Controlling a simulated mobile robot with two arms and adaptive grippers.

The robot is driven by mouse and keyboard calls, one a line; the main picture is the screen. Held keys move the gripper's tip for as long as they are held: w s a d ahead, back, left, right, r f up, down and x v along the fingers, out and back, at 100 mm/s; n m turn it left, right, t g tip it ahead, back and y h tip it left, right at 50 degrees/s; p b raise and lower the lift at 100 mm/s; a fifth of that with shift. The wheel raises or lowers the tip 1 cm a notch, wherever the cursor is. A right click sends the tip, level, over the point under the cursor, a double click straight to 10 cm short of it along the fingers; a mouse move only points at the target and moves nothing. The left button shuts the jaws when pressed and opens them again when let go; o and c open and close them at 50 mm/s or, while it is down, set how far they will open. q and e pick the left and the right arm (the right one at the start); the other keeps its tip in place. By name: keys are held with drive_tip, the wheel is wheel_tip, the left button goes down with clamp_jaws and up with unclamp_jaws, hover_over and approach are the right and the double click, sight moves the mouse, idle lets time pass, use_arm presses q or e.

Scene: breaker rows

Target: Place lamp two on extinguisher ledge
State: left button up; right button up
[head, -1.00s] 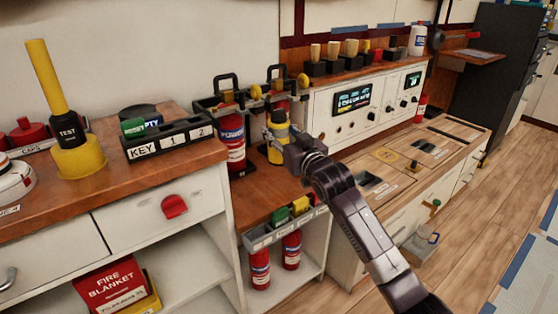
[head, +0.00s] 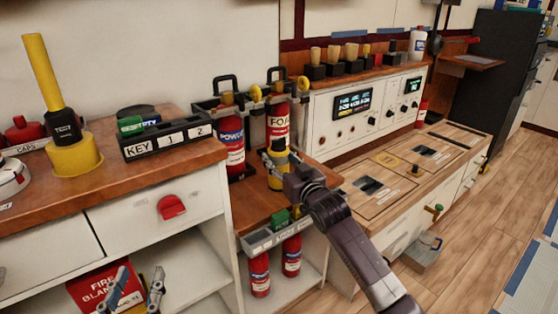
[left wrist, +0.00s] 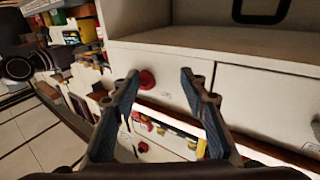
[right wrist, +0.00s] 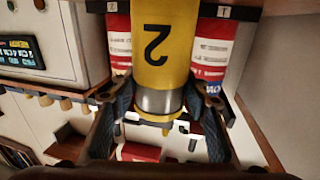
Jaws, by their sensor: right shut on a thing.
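Lamp two (right wrist: 160,40) is a yellow cylinder with a black 2 and a steel band. My right gripper (right wrist: 160,115) is shut on it in the right wrist view. In the head view the lamp (head: 278,178) is upright and partly hidden by my right gripper (head: 283,170). It is over the wooden extinguisher ledge (head: 250,200), in front of the foam extinguisher. I cannot tell whether its base touches the ledge. My left gripper (head: 132,294) is open and empty, low in front of the fire blanket box; its fingers also show in the left wrist view (left wrist: 160,95).
The power extinguisher (head: 231,145) and foam extinguisher (head: 277,122) stand at the back of the ledge. A grey tag rack (head: 262,243) runs along its front edge. The left counter (head: 150,168) rises beside it, holding a key box (head: 165,142). Bare ledge shows left of the lamp.

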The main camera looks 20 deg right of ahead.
drive_tip(key=shift+r, duration=0.1)
drive_tip(key=o, duration=1.6)
use_arm(q)
drive_tip(key=shift+r, duration=0.1)
use_arm(e)
drive_tip(key=shift+s, duration=0.1)
